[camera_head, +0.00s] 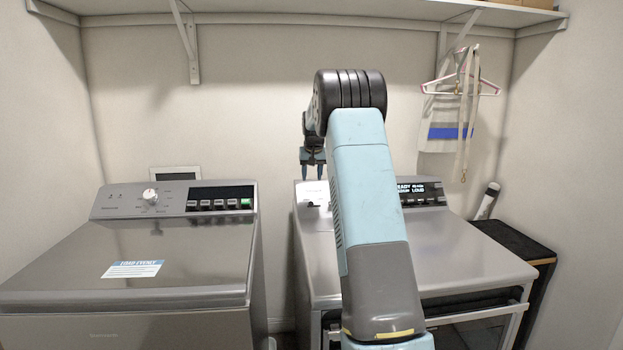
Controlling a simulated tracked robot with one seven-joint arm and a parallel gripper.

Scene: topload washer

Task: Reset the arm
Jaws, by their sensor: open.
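My arm rises in front of the right-hand machine and bends over at a black joint near the middle of the view. My gripper (312,168) hangs down just left of that joint, with its two fingers apart and nothing visible between them. It appears above or in front of the right machine's back left corner; the exact distance is hard to tell. The topload washer (60,270) stands at the left with its lid closed, a knob (150,196) and a row of buttons on its panel. My arm hides part of the right machine.
The right machine (465,258) has a front door with a handle and a lit display. A wall shelf (330,17) on brackets runs above. An apron on a hanger (445,120) hangs at the right. A black-topped cabinet (515,240) stands beside the right machine.

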